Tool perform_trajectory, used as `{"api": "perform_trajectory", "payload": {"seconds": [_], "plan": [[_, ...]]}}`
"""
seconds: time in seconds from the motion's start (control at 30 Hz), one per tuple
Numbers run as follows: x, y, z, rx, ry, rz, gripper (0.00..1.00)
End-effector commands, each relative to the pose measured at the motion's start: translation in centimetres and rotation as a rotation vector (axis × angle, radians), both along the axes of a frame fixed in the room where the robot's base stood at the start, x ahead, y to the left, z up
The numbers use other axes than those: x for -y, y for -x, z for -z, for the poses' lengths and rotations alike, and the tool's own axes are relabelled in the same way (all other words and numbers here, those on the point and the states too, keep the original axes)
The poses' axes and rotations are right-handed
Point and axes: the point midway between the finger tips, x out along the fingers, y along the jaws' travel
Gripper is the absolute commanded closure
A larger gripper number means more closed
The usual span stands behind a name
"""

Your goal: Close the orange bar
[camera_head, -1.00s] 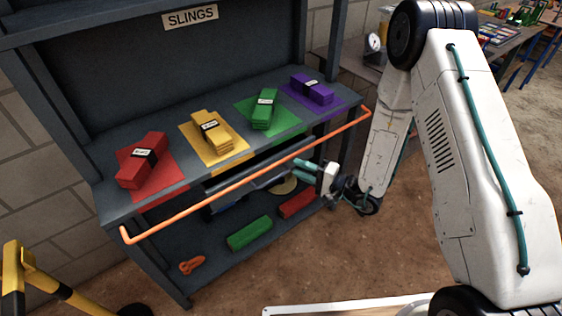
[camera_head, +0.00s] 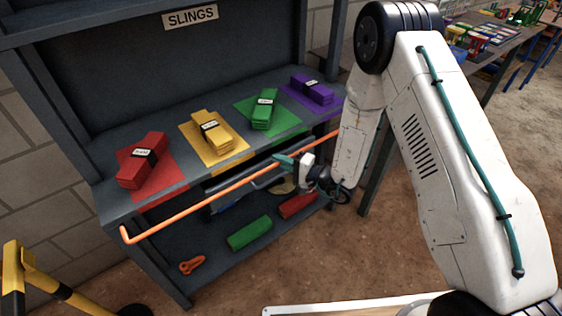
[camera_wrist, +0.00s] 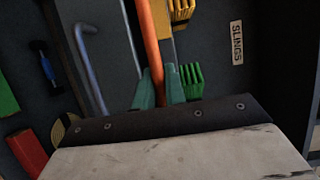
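The orange bar (camera_head: 200,204) is a long thin rail with bent ends. It runs slantwise along the front of the grey sling shelf, standing out from its edge. My gripper (camera_head: 284,159) is at the right part of the bar, and my arm hides the bar's far right end. In the wrist view the bar (camera_wrist: 151,45) runs down between my two teal fingertips (camera_wrist: 159,88), close to both. Whether the fingers press on it cannot be told.
Red (camera_head: 142,160), yellow (camera_head: 210,131), green (camera_head: 265,109) and purple (camera_head: 312,89) slings lie on the shelf top (camera_head: 112,209). Below are a green roll (camera_head: 249,233) and an orange shackle (camera_head: 191,265). A yellow frame (camera_head: 40,280) stands at lower left. Open floor lies in front.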

Motion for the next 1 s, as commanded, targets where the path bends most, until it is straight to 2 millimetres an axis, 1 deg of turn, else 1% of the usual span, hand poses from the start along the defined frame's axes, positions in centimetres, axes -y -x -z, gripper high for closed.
{"api": "perform_trajectory", "payload": {"seconds": [0.27, 0.57, 0.77, 1.0], "plan": [[0.0, 0.0, 0.0, -0.006, 0.005, 0.000, 1.00], [0.0, 0.0, -0.5, -0.066, 0.047, -0.001, 1.00], [0.0, 0.0, -1.4, -0.176, 0.123, 0.000, 1.00], [-0.1, -0.2, -2.5, -0.359, 0.248, 0.000, 1.00]]}}
